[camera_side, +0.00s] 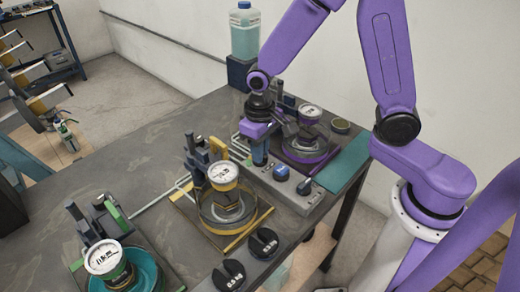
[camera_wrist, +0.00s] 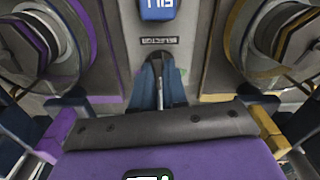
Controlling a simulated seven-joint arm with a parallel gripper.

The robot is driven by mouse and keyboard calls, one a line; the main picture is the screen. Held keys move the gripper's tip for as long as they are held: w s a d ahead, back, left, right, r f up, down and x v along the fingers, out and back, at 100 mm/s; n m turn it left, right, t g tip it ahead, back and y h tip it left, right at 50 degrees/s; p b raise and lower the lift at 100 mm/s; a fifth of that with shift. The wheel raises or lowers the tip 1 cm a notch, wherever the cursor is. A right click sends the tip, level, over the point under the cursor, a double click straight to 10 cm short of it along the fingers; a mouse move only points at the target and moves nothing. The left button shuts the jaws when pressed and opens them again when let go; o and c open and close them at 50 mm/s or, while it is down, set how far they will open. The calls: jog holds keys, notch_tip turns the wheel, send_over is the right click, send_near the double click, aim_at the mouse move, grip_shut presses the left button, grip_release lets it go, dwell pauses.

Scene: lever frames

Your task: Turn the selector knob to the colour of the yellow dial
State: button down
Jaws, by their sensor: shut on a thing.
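The yellow dial (camera_side: 223,173) stands upright with a white face on a yellow-edged base in the middle of the table. The grey control panel (camera_side: 312,196) lies between it and the purple dial (camera_side: 310,112). My gripper (camera_side: 260,160) is down at the panel, shut on the selector knob. In the wrist view the knob's dark narrow grip (camera_wrist: 158,72) shows just beyond my gripper, below an upside-down label. Its lower part is hidden, and I cannot tell which colour it is set to.
A teal dial (camera_side: 103,260) stands at the front left. A blue part (camera_side: 281,172) and a dark knob are on the panel's near end. A bottle (camera_side: 245,32) stands behind my gripper.

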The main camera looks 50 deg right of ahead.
jog(key=shift+m, duration=0.8)
jog(key=c, duration=1.2)
grip_release()
jog(key=shift+o, duration=0.2)
notch_tip(320, 180, up, 18)
jog(key=shift+f, duration=0.25)
jog(key=s+d+f+n, duration=0.2)
jog(key=s+n, duration=0.2)
jog(key=s, duration=0.3)
jog(key=s+d+f+n, duration=0.2)
jog(key=s+f+n, duration=0.1)
jog(key=s, duration=0.4)
jog(key=s+d+f+n, duration=0.2)
jog(key=s+f+n, duration=0.1)
jog(key=s+n, duration=0.2)
jog(key=shift+s, duration=1.25)
